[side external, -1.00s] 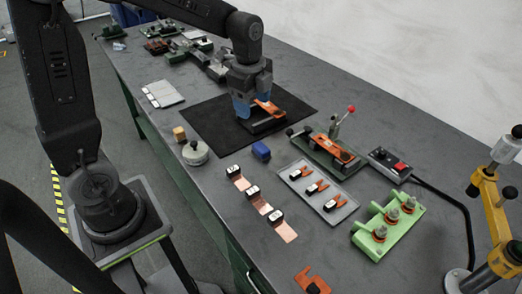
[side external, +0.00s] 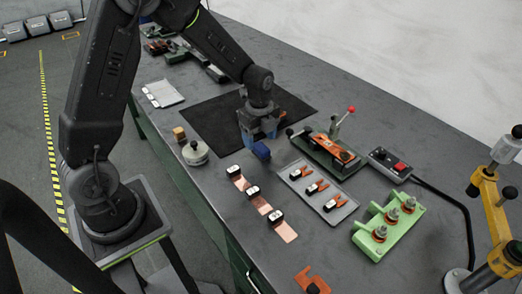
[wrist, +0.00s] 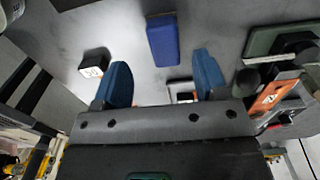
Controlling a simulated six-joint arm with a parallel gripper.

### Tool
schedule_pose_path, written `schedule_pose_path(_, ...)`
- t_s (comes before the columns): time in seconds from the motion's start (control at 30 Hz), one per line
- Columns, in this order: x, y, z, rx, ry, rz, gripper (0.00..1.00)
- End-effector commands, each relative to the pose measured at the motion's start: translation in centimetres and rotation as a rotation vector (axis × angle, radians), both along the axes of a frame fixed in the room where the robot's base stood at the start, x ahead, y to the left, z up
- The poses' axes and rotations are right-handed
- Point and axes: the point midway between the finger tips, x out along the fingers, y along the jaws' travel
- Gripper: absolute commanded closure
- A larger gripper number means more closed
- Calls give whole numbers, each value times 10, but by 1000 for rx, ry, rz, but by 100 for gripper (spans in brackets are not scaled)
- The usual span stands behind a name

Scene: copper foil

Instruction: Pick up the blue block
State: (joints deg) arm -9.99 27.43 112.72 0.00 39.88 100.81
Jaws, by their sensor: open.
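The blue block (side external: 261,151) lies on the grey bench, just off the near corner of the black mat. My gripper (side external: 259,136) is open and empty, low over the bench just behind the block in the side view. In the wrist view the blue block (wrist: 162,41) appears beyond the fingertips, roughly centred between the two blue fingers of my gripper (wrist: 162,72). I see no contact between fingers and block; their exact height above the bench is unclear.
A round grey-white pot (side external: 195,153) and a tan block (side external: 179,134) stand left of the block. A green lever fixture (side external: 325,152) and a grey tray (side external: 343,212) with copper parts are to the right. Copper strips with dark clips (side external: 286,233) lie in front.

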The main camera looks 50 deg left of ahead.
Motion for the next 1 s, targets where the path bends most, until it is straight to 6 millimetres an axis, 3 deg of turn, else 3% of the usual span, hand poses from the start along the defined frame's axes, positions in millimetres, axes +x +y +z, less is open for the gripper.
schedule_pose_path(0.3, 5, 0, -42, 0, 1, 0, 34)
schedule_pose_path(0.57, 5, 0, -45, 1, -1, 0, 34)
schedule_pose_path(1.0, 5, 0, -45, 1, -1, 0, 74)
